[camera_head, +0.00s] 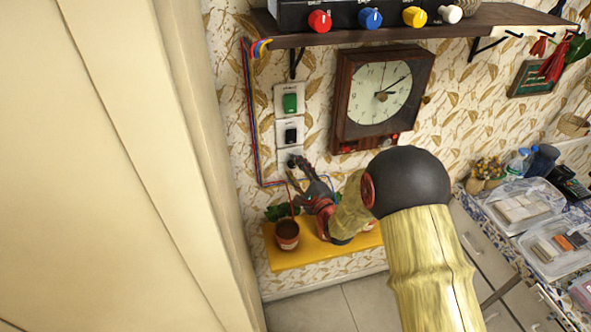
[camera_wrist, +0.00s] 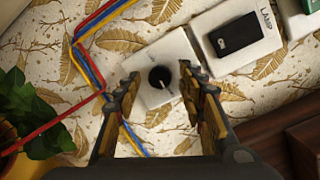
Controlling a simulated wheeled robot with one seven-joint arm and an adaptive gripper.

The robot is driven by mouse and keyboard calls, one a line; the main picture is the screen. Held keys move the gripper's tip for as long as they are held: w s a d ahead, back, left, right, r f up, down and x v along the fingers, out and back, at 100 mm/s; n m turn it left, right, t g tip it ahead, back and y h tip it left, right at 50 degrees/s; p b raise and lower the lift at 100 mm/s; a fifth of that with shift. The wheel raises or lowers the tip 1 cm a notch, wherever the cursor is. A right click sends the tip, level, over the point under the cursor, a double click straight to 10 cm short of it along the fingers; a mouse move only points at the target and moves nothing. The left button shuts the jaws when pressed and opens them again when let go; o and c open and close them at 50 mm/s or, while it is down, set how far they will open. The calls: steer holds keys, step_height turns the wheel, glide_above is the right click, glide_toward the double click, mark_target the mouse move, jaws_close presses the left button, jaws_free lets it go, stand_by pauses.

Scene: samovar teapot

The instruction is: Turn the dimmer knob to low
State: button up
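The dimmer knob (camera_wrist: 161,77) is a small black round knob with a pale pointer line, on a white wall plate (camera_wrist: 159,99). In the wrist view it lies between and beyond my gripper's (camera_wrist: 158,74) two spread fingers. The fingers are apart and I see no clear contact with the knob. In the head view my gripper (camera_head: 297,165) reaches the lowest of the wall plates, and the fingers partly hide the knob (camera_head: 291,161).
Above the dimmer are a black switch (camera_head: 291,133) marked "Lamp" and a green switch (camera_head: 290,103). Coloured wires (camera_wrist: 87,65) run beside the plate. A wooden clock (camera_head: 384,97) hangs to the right. A potted plant (camera_head: 287,234) stands on a yellow shelf (camera_head: 311,257) below.

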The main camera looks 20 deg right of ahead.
steer(key=shift+c, duration=1.2)
jaws_close()
